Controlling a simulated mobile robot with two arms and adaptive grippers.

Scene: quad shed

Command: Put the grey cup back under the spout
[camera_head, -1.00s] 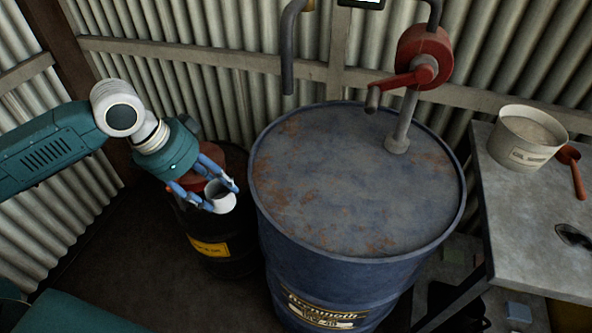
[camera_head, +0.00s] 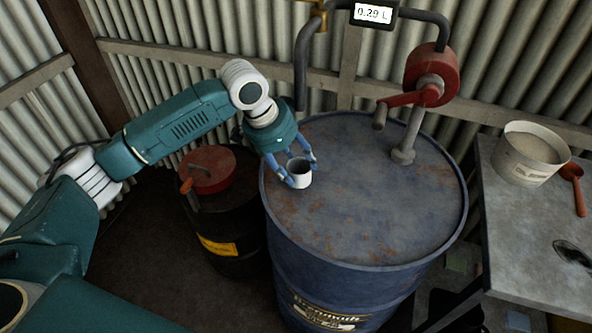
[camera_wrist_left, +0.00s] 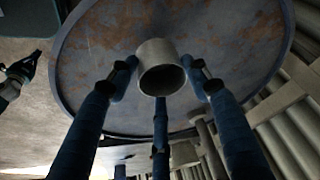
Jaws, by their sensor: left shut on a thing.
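The grey cup (camera_head: 299,177) is upright, its mouth up, over the left part of the blue drum's lid (camera_head: 370,215). My left gripper (camera_head: 300,170) is shut on it, with blue fingers on either side. The wrist view shows the cup (camera_wrist_left: 160,68) between the fingers (camera_wrist_left: 160,78), with the rusty lid beyond. I cannot tell whether the cup touches the lid. The spout (camera_head: 300,85) is a dark pipe bent downward, its open end above and behind the cup in the head view.
A red hand pump (camera_head: 430,78) with a crank stands on the drum, below a display (camera_head: 373,13) reading about 0.20 L. A black drum (camera_head: 225,240) with a red top stands left. A table (camera_head: 520,250) at right holds a pale tub (camera_head: 530,158) and red scoop (camera_head: 572,172).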

